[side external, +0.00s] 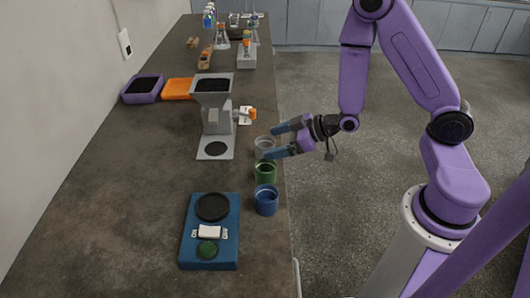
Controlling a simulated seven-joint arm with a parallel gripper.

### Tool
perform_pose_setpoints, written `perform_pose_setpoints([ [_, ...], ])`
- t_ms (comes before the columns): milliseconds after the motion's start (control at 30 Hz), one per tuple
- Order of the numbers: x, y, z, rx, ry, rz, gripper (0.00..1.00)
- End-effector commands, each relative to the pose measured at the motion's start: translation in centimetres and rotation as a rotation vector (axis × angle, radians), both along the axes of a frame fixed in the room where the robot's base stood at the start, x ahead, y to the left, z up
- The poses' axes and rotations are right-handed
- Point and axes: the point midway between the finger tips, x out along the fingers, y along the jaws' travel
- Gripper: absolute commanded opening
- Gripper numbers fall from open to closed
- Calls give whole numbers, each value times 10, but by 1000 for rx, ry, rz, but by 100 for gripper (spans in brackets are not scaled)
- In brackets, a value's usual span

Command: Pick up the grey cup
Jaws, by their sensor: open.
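The grey cup (264,143) stands upright on the bench near its right edge, at the far end of a row of three cups. My gripper (274,142) is open, its two blue-grey fingers pointing left towards the grey cup. In this view the fingers overlap the cup's right side. I cannot tell whether they touch it or how far they are around it. The nearer finger hides part of the cup's lower side.
A green cup (265,174) and a blue cup (266,201) stand close on the near side. The grey hopper machine (217,119) with an orange knob is to the left. A blue device (210,252) sits nearer. The bench edge is close on the right.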

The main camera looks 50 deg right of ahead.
Motion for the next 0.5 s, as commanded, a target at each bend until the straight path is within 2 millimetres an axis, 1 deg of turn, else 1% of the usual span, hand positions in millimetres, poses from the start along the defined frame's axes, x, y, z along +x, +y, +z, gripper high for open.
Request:
perform_pose_setpoints([
  [33,2,-9,-4,16,-22,-23,88],
  [133,7,-23,-5,56,-79,-64,88],
  [200,6,-31,-9,83,-103,-92,88],
  [400,-7,-34,-27,137,-95,-154,88],
  [500,-10,-34,-31,149,-89,-169,88],
])
